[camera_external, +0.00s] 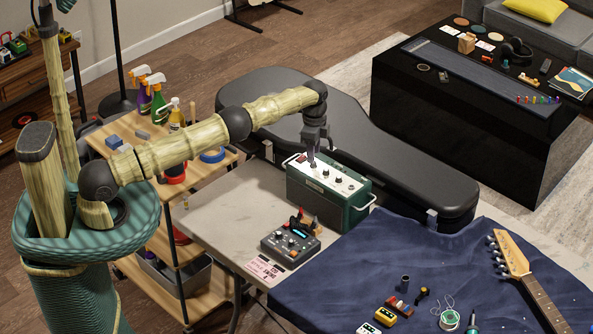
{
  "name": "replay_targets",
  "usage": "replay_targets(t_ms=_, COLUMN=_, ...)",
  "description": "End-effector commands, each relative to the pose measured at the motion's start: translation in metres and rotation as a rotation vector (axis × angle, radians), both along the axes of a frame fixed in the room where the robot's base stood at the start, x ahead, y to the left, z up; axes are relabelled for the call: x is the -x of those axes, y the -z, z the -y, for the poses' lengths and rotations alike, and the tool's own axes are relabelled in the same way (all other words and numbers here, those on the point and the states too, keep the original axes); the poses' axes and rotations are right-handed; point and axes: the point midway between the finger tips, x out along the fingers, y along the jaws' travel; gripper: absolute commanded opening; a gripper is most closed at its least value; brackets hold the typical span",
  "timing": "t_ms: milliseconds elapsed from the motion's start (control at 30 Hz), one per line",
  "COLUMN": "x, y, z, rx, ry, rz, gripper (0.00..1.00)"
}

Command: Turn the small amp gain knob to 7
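The small amp (325,207) is a dark green box with a pale top panel carrying several dark knobs (338,180). It stands on the pale table, in front of the black guitar case. My gripper (311,162) points down at the left part of the amp's top panel, with its fingertips at or just above it. The fingertips are too small to show whether they are open or shut, or whether they touch a knob. The knob markings and the gain setting cannot be read.
A grey pedal device (290,246) with knobs sits in front of the amp, with small items at its back edge. The black guitar case (405,175) lies close behind. A blue cloth (330,290) with a guitar neck (535,290) and small parts covers the right side.

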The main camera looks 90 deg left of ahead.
Motion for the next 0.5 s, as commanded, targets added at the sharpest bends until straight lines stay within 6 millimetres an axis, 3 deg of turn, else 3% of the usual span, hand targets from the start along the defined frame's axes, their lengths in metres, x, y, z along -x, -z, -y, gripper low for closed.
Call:
replay_targets(t_ms=200, x=0.0, y=0.026, z=0.0, rx=0.001, ry=0.0, rz=-0.001, gripper=0.39)
replay_targets(t_ms=500, x=0.001, y=0.032, z=-0.001, rx=0.0, ry=-0.002, rz=0.0, gripper=0.39)
